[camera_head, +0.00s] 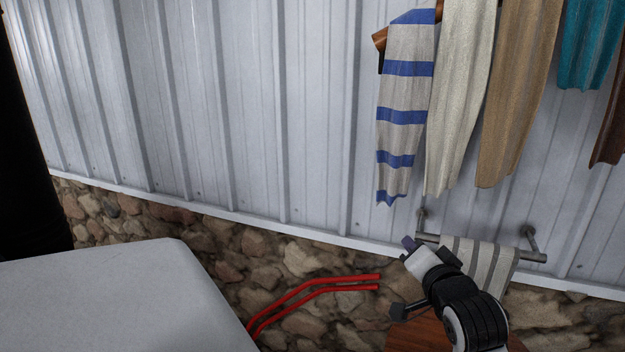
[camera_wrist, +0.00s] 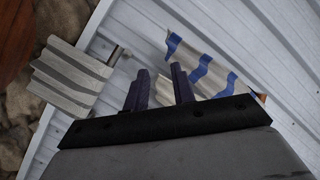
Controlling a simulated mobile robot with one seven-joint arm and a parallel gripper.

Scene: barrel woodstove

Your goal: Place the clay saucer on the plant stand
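No clay saucer shows clearly in either view, and I cannot make out a plant stand. A reddish-brown wooden surface (camera_head: 428,334) lies below my arm at the bottom of the head view; what it belongs to cannot be told. My gripper (camera_wrist: 160,84) shows in the wrist view with its two dark fingers apart and nothing between them. In the head view my gripper (camera_head: 408,243) is small, raised in front of the metal wall, left of the towel bar.
Garments, one a striped sleeve (camera_head: 402,115), hang on the corrugated wall (camera_head: 280,110). A striped towel (camera_head: 480,262) hangs on a bar (camera_head: 532,256). Red bent rails (camera_head: 320,286) stand by the stone wall base (camera_head: 240,254). A pale flat surface (camera_head: 110,295) fills the lower left.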

